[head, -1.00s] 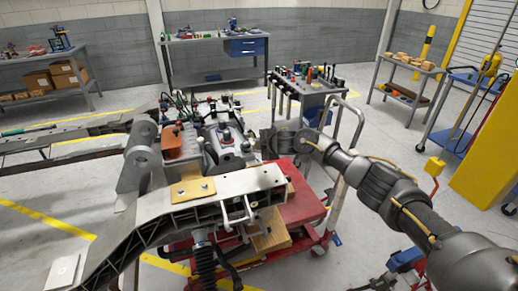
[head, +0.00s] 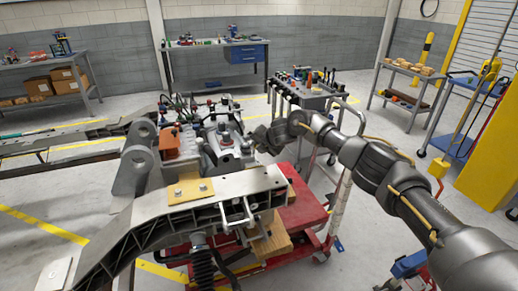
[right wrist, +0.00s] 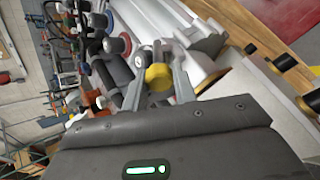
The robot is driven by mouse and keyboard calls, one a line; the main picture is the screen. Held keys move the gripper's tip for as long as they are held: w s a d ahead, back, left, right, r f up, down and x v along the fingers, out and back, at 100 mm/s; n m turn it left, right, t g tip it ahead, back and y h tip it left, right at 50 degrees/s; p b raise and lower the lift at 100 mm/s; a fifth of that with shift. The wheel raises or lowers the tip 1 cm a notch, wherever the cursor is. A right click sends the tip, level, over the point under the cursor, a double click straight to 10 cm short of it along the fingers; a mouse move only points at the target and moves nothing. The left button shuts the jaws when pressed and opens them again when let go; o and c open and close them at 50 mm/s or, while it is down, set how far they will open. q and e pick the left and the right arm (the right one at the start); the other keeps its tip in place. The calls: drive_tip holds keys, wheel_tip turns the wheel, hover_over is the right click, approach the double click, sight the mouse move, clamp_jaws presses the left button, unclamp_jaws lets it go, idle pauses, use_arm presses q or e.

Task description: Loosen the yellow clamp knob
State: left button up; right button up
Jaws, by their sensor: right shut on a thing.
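The yellow clamp knob (right wrist: 158,77) shows in the right wrist view as a round yellow disc on the chassis fixture. My right gripper (right wrist: 159,86) has one finger on each side of the knob and is shut on it. In the head view my right gripper (head: 258,139) reaches in from the right to the fixture's right side. The knob cannot be made out there. The chassis fixture (head: 235,182), with its grey metal beam, fills the middle of the head view. My left gripper is in neither view.
A red cart (head: 305,208) stands under the fixture's right side. A tool trolley (head: 312,98) stands behind my right arm. Dark cylinders and hoses crowd the area beside the knob in the right wrist view. Open floor lies to the left and right.

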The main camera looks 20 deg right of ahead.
drive_tip(key=shift+n, duration=0.3)
idle(0.4)
drive_tip(key=o, duration=1)
drive_tip(key=shift+c, duration=0.2)
drive_tip(key=b+v, duration=0.1)
drive_tip(key=v, duration=1)
